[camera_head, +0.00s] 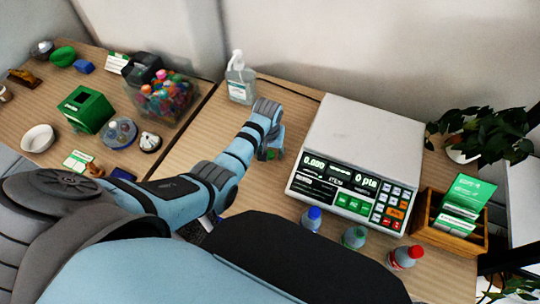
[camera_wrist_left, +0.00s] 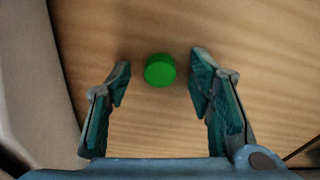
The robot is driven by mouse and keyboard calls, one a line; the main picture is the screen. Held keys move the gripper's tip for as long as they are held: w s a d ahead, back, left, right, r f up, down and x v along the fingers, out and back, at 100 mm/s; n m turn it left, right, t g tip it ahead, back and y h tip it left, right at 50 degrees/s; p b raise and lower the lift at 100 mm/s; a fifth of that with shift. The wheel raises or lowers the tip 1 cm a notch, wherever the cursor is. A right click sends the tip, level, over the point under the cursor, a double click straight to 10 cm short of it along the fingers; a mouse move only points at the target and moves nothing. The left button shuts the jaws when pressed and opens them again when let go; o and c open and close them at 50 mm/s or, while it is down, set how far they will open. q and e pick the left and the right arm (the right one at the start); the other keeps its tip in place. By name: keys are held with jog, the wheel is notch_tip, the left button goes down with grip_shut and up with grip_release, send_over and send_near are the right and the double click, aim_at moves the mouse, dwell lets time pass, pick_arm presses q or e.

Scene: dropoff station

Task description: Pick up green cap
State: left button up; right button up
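The green cap (camera_wrist_left: 160,70) is a small round disc lying on the wooden table. In the wrist view it sits between the two fingertips of my left gripper (camera_wrist_left: 160,64), with a gap on each side. The gripper is open and points down at the table. In the head view the gripper (camera_head: 273,145) is just left of the white scale, and a bit of green, apparently the cap (camera_head: 269,154), shows beside its fingers; the rest is hidden. My right gripper is not in view.
The white scale (camera_head: 362,140) stands close right of the gripper. A sanitizer bottle (camera_head: 240,80) stands behind it. Blue-, green- and red-capped bottles (camera_head: 354,237) stand in front of the scale. A wooden card box (camera_head: 452,228) is at right. A bin of colourful caps (camera_head: 165,98) is at left.

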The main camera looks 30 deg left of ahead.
pick_arm(q)
jog(key=shift+s+r, duration=0.1)
jog(key=c, duration=0.8)
jog(key=shift+r, duration=0.1)
